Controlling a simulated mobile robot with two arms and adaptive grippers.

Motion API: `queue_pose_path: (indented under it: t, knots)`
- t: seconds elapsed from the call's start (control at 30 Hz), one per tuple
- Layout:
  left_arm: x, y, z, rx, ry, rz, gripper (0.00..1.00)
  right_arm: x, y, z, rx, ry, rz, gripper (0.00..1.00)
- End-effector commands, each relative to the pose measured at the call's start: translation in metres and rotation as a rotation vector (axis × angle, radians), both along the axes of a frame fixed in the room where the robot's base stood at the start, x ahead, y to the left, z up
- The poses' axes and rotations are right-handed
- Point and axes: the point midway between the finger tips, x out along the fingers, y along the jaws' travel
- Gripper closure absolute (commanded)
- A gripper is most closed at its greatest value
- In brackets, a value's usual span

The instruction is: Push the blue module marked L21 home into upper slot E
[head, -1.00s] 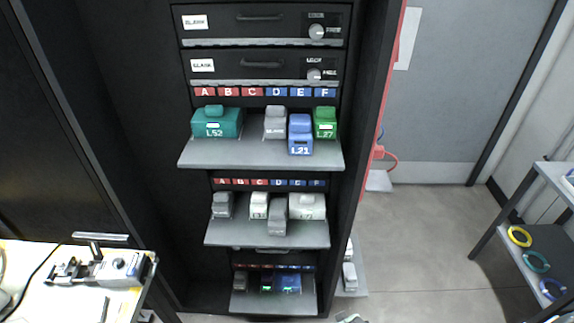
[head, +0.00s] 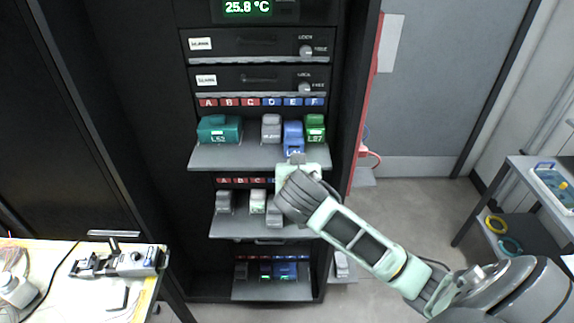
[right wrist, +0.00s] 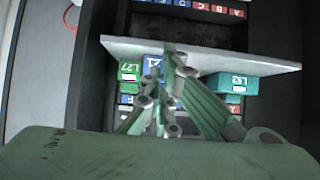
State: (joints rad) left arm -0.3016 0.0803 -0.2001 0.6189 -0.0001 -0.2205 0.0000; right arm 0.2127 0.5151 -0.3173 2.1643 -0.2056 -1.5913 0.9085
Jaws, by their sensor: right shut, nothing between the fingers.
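The blue module L21 (head: 293,136) sits on the upper shelf (head: 240,158) below the blue E label (head: 292,101). It sticks out further forward than the green module L27 (head: 314,127) to its right and the grey module (head: 271,127) to its left. My right gripper (head: 297,160) is shut and empty, just in front of L21 in the head view, covering its lower front edge. In the right wrist view, the fingers (right wrist: 172,62) overlap the blue module (right wrist: 151,68); I cannot tell whether they touch. My left gripper is not in view.
A teal module L52 (head: 219,129) stands on the upper shelf's left. A lower shelf (head: 235,226) with several modules lies beneath my right arm. A workbench (head: 60,258) with a device is at lower left. A side rack (head: 535,185) stands at right.

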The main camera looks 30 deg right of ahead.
Motion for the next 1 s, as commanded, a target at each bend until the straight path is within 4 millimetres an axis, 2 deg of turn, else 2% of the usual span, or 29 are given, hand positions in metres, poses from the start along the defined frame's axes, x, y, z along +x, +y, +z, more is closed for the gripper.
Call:
queue_pose_path:
  t: [0.4,1.0]
  knots:
    - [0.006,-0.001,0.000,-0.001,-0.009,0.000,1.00,0.014,-0.009,-0.005,-0.002,-0.002,-0.003,1.00]
    - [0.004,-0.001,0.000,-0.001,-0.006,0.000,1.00,0.043,-0.027,-0.017,-0.001,-0.002,-0.002,1.00]
